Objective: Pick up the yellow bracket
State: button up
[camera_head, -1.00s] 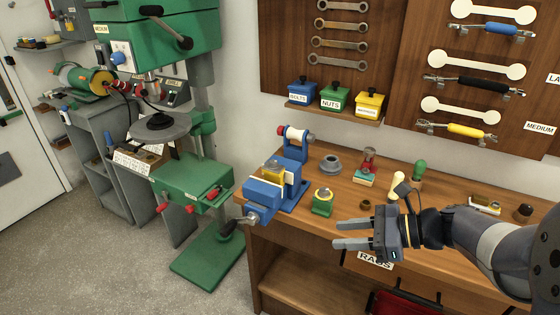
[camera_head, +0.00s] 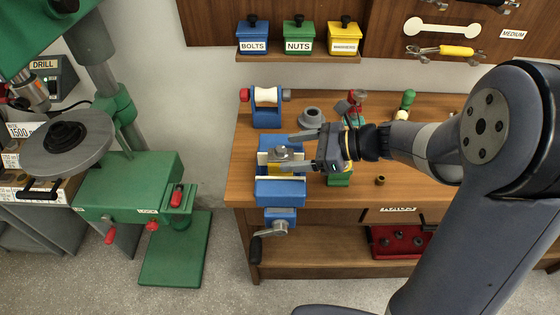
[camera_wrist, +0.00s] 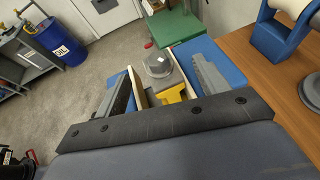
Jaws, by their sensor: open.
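The yellow bracket (camera_wrist: 172,95) stands between the pale jaw plates of the blue vise (camera_head: 279,188), with a grey round part (camera_wrist: 158,63) at its top. In the head view, the bracket (camera_head: 284,168) is mostly hidden by a finger and the vise jaws. My gripper (camera_head: 289,151) is open over the vise, coming from the right. In the wrist view, the fingers of my gripper (camera_wrist: 162,76) lie on either side of the bracket, with gaps between. I cannot tell whether they are level with it.
A green and yellow block (camera_head: 340,178) stands right of the vise, near my wrist. A grey flanged part (camera_head: 311,117) is behind. The green drill press (camera_head: 135,190) stands left of the workbench (camera_head: 240,180). Labelled bins (camera_head: 298,40) are on the shelf above.

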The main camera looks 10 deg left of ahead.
aim_at(286, 153)
jog(key=shift+x, duration=1.95)
jog(key=shift+s, duration=0.1)
jog(key=shift+c, duration=0.3)
jog(key=c, duration=1)
jog(key=shift+d, duration=0.1)
grip_shut()
